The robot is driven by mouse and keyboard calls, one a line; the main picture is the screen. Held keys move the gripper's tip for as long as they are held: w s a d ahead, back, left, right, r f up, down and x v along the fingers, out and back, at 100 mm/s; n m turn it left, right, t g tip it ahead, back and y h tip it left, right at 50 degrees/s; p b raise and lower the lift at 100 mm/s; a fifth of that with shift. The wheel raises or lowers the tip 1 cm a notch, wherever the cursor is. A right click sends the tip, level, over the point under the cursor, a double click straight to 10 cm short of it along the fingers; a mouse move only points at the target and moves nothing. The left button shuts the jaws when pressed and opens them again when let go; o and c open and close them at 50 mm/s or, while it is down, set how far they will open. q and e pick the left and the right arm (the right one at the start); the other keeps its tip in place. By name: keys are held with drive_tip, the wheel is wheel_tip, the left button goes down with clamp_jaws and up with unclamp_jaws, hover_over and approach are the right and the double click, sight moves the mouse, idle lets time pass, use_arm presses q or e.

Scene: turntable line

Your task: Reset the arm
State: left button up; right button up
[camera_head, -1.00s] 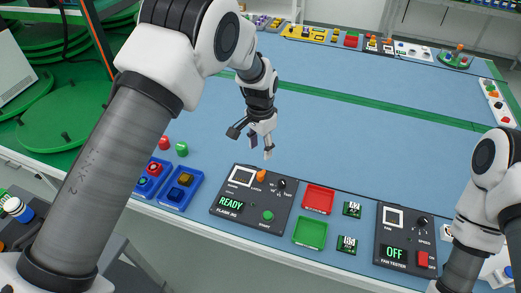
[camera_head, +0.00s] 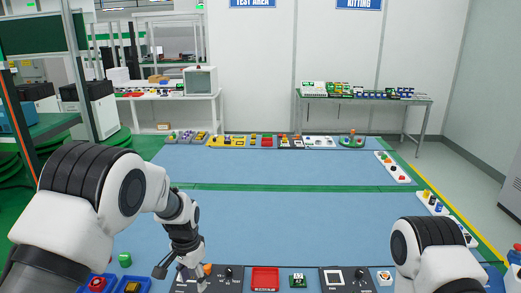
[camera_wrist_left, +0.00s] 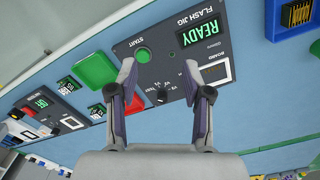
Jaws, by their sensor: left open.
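My left gripper (camera_head: 180,277) comes in from the left in the head view and hangs over the left part of the black flash jig (camera_head: 236,286). In the left wrist view its two fingers (camera_wrist_left: 158,72) are apart with nothing between them. Beyond them lies the flash jig (camera_wrist_left: 161,28), with its green READY display (camera_wrist_left: 197,32), green start button and a knob. My right arm (camera_head: 437,252) shows at the lower right of the head view, but its gripper is out of the picture.
A red tray (camera_head: 265,279), a small green board (camera_head: 298,280) and a fan tester (camera_head: 345,280) line the near edge. The blue mat's middle (camera_head: 290,215) is clear. Small assemblies line its far edge. A shelf table (camera_head: 365,100) stands behind.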

use_arm(q)
drive_tip(key=s+a+f+g, duration=0.2)
drive_tip(key=s+f, duration=0.5)
drive_tip(key=f, duration=0.1)
drive_tip(key=s+a+f+n, duration=0.2)
drive_tip(key=s+f, duration=0.1)
drive_tip(key=s, duration=0.6)
drive_tip(key=s+a+f+n+t, duration=0.1)
drive_tip(key=s+f, duration=0.3)
drive_tip(key=s, duration=0.5)
drive_tip(key=s+a+f+n+t, duration=0.1)
drive_tip(key=s+a+f+n, duration=0.1)
drive_tip(key=s, duration=0.8)
drive_tip(key=shift+a+f+n, duration=0.3)
drive_tip(key=shift+f+n, duration=0.4)
drive_tip(key=shift+f, duration=0.15)
drive_tip(key=shift+s, duration=0.2)
